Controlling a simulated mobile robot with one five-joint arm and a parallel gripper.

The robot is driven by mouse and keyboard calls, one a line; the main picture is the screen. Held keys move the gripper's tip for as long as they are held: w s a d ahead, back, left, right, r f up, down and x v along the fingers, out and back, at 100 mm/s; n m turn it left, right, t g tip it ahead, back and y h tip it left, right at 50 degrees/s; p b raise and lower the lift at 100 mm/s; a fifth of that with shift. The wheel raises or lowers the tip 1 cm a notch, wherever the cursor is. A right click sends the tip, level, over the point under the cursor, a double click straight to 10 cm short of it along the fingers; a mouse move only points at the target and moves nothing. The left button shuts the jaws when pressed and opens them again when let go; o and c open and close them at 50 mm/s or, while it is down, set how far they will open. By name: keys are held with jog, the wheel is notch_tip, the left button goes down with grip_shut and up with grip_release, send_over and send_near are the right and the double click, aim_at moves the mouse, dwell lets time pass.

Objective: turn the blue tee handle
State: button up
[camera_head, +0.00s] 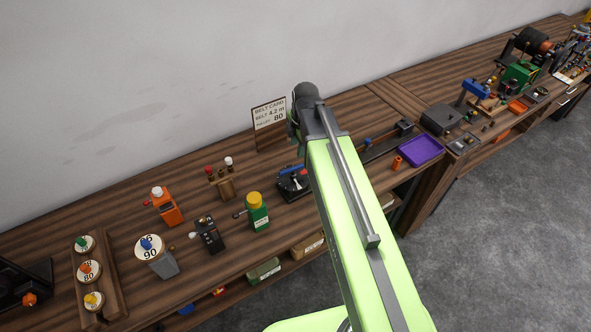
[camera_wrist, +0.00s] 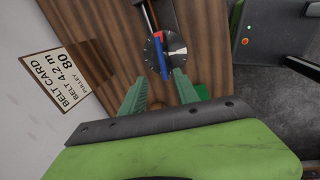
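The blue tee handle (camera_wrist: 160,60) is a slim blue bar across a round dark dial with red and white marks in the wrist view. In the head view a blue bar (camera_head: 291,170) shows on a black device (camera_head: 295,187), just left of my arm. My gripper (camera_wrist: 159,74) has its two green fingers apart, with nothing held between them. The near end of the bar appears between the fingertips in the wrist view. I cannot tell whether they are level with it. In the head view my arm hides most of the gripper.
A belt card (camera_head: 269,115) stands behind the device. A green bottle-like unit with a yellow cap (camera_head: 257,212) stands to its left, and a wooden stand (camera_head: 221,185) further back. A purple tray (camera_head: 413,151) lies right of my arm. Other devices line the bench.

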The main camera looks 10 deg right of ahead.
aim_at(295, 168)
jog(key=f+b, duration=0.4)
jog(key=w+f+b, duration=0.1)
jog(key=f+b, duration=0.3)
jog(key=f, duration=0.1)
jog(key=w+f+b, duration=0.1)
jog(key=f+b, duration=0.2)
jog(key=f, duration=0.1)
jog(key=shift+w+a+f+b, duration=0.15)
jog(key=shift+a+b, duration=0.15)
jog(key=shift+b, duration=0.1)
grip_shut()
